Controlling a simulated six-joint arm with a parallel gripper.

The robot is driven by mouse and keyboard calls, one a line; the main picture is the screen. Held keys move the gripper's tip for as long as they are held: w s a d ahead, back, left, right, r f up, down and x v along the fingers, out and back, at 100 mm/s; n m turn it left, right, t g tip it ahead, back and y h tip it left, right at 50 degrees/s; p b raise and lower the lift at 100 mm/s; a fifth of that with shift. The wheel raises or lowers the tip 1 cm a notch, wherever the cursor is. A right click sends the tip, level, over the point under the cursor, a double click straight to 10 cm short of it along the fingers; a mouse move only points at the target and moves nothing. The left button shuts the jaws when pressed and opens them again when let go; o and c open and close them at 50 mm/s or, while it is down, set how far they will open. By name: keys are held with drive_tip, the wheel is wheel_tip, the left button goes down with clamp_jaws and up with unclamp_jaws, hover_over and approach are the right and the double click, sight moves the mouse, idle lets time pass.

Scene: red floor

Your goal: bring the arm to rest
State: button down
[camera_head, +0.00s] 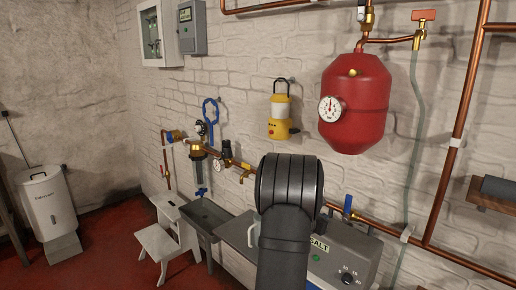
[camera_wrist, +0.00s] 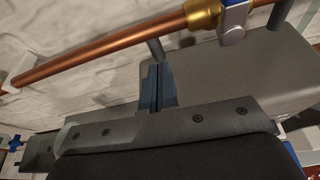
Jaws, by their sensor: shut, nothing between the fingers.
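My gripper (camera_wrist: 157,72) shows in the wrist view with its two dark fingers together and nothing between them. It is above or in front of a grey box (camera_wrist: 225,72), close to a copper pipe; I cannot tell whether it touches either. In the head view my black arm rises at the centre bottom and hides my gripper. The grey box with a "SALT" label, a green button and a black knob (camera_head: 347,279) stands behind and right of my arm.
A copper pipe (camera_wrist: 100,46) with a brass fitting (camera_wrist: 202,13) and blue valve runs along the wall. A red tank (camera_head: 355,105), yellow lantern (camera_head: 280,112) and blue wrench-like tool (camera_head: 210,108) hang there. A grey trough (camera_head: 205,216), white stool (camera_head: 158,242) and white bin (camera_head: 48,205) stand left.

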drive_tip(key=shift+f+n, duration=0.25)
drive_tip(key=shift+n, duration=0.05)
drive_tip(key=v, duration=0.9)
drive_tip(key=shift+s+a+r, duration=0.15)
drive_tip(key=shift+s+a, duration=0.1)
drive_tip(key=shift+s, duration=0.05)
